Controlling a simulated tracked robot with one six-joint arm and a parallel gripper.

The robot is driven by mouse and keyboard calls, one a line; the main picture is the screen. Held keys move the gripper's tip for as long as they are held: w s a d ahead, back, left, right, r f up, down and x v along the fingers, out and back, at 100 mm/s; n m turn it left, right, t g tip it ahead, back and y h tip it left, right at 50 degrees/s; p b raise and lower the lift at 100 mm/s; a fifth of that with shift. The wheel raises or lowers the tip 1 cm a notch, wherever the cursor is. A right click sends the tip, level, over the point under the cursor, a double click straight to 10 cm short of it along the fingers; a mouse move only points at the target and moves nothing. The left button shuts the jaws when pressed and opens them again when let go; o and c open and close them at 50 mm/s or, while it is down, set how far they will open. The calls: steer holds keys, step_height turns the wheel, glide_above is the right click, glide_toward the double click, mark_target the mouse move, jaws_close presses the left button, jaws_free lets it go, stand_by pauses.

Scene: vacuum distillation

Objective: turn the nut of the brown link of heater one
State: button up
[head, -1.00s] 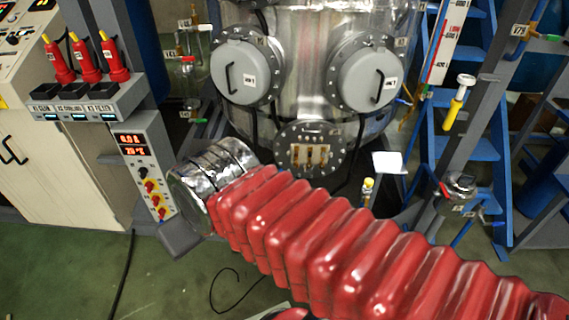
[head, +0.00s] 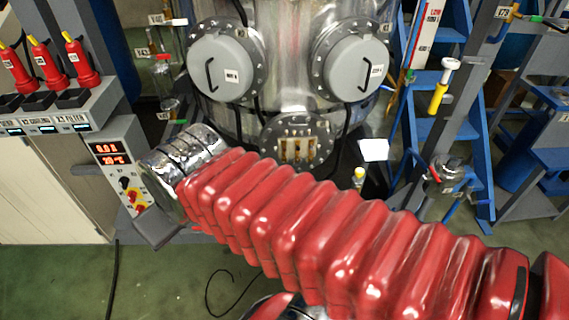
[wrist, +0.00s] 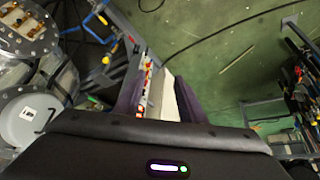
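A round flange (head: 297,143) with several brown links and nuts sits low on the front of the steel vessel. Its label is too small to read, so I cannot tell whether it is heater one. The same kind of flange shows at the top left of the wrist view (wrist: 22,28), with brownish links and nuts. In the head view my red-sleeved arm reaches left below the flange, and the gripper is hidden.
The steel vessel (head: 285,60) carries two grey round covers. A control panel (head: 123,170) with red digits stands left, close to my arm's end. Green floor (head: 50,270) is open at the front left.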

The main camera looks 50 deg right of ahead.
steer(key=w+d+f+n+t+h, duration=0.1)
steer(key=w+d+f+n+h, duration=0.15)
steer(key=w+d, duration=0.85)
steer(key=w+d+f+n+t+h, duration=0.15)
steer(key=w+d+f+n, duration=0.25)
steer(key=w+d, duration=0.65)
steer(key=d+f+n+t+h, duration=0.1)
steer(key=d+f+n, duration=0.2)
steer(key=d+f, duration=0.45)
steer(key=d+f+n, duration=0.2)
steer(key=d+f, duration=0.2)
steer(key=d, duration=0.7)
steer(key=s+d+f+n+t+h, duration=0.1)
steer(key=s+d+f+n, duration=0.1)
steer(key=s+d+f, duration=0.2)
steer(key=s+d+f+n+t, duration=0.1)
steer(key=s+d+f+n, duration=0.2)
steer(key=f, duration=0.7)
steer(key=s+d+f+n+t+h, duration=0.1)
steer(key=s+d+f+n, duration=0.1)
steer(key=s+d+f, duration=0.3)
step_height(320, 180, down, 2)
steer(key=shift+s+d+f+t+h, duration=0.2)
steer(key=shift+s+t+h, duration=0.1)
steer(key=shift+s+t, duration=0.05)
